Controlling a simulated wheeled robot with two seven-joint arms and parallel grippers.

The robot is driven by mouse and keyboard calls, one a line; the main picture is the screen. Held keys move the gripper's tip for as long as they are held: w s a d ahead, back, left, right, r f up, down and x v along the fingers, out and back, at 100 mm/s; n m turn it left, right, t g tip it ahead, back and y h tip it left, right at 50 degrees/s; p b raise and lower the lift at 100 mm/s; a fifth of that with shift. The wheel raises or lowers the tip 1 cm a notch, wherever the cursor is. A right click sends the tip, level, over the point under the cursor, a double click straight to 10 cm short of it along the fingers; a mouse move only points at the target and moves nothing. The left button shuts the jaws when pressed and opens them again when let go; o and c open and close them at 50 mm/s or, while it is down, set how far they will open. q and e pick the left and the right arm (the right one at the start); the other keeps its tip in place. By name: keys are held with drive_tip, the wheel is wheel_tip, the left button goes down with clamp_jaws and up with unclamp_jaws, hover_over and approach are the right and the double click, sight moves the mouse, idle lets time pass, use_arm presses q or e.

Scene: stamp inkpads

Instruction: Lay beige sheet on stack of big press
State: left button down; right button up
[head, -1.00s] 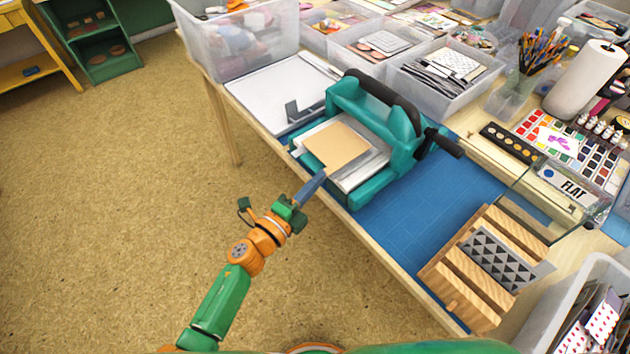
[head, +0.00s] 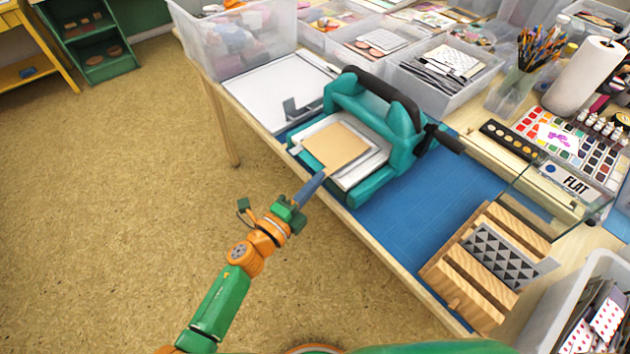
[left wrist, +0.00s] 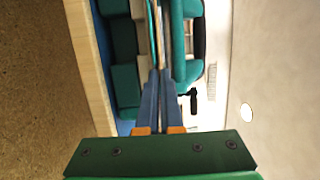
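The beige sheet (head: 336,146) lies flat over the pale stack (head: 368,172) on the bed of the teal big press (head: 374,110). My left gripper (head: 323,174) is at the sheet's near corner, in front of the press. In the left wrist view, its blue fingers (left wrist: 160,80) are shut on the edge of the beige sheet (left wrist: 155,25), seen edge-on as a thin strip. The sheet is at or just above the stack; I cannot tell if they touch. My right gripper is not in view.
The press has a black crank (head: 445,138) on its right side. A blue mat (head: 420,215) lies bare to the right, up to a wooden rack (head: 480,270). A white paper trimmer (head: 270,95) is to the left. Clear bins (head: 445,75) stand behind.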

use_arm(q)
drive_tip(key=shift+f, duration=0.25)
drive_tip(key=c, duration=1)
unclamp_jaws()
drive_tip(key=s+a, duration=0.1)
drive_tip(key=a, duration=0.1)
drive_tip(key=s+a, duration=0.2)
drive_tip(key=shift+p, duration=0.4)
drive_tip(key=shift+a, duration=0.1)
